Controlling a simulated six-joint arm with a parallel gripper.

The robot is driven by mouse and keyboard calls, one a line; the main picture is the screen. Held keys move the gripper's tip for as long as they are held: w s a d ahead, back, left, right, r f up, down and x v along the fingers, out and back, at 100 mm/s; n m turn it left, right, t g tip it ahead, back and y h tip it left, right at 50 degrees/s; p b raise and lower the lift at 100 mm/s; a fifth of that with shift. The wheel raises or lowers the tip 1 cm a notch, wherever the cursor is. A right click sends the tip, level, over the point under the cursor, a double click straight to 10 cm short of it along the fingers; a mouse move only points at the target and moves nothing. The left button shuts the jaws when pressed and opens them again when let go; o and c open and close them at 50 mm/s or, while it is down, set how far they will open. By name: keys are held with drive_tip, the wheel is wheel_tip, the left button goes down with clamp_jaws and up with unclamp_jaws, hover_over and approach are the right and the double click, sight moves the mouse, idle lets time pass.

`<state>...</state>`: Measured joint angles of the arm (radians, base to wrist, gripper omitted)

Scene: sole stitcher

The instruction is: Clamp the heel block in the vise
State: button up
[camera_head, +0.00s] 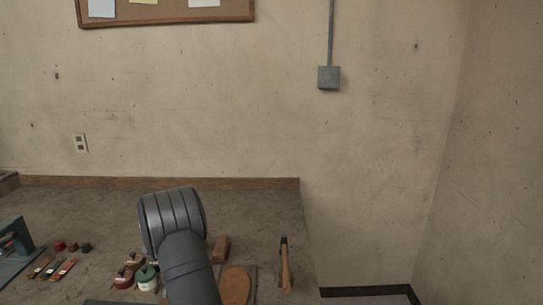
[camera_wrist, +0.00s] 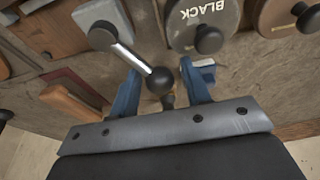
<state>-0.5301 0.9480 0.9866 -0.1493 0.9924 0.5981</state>
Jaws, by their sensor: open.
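In the wrist view my gripper (camera_wrist: 158,72) shows as two blue fingers on a metal plate, open and spread apart. A steel rod with a dark ball end (camera_wrist: 160,81) shows between the fingers; I cannot tell whether it belongs to the vise or touches a finger. A brown wooden block (camera_head: 221,248) lies on the bench right of my arm in the head view; it may be the heel block. Brown block-like pieces (camera_wrist: 70,102) show at the left of the wrist view. I cannot make out the vise jaws. My arm hides part of the bench, and my fingers are hidden in the head view.
A teal machine (camera_head: 14,250) stands at the bench's left edge, near small jars (camera_head: 72,246). A green-and-white tin (camera_head: 147,277), a sole-shaped piece (camera_head: 235,286) and a hammer (camera_head: 286,264) lie around my arm. A lid marked BLACK (camera_wrist: 200,18) is close to my fingers.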

drive_tip(key=shift+c, duration=1.4)
drive_tip(key=shift+d, duration=0.1)
drive_tip(key=shift+w+d, duration=0.25)
drive_tip(key=shift+d, duration=0.35)
drive_tip(key=shift+w+d, duration=0.2)
drive_tip(key=shift+d, duration=0.35)
drive_tip(key=shift+d, duration=1.25)
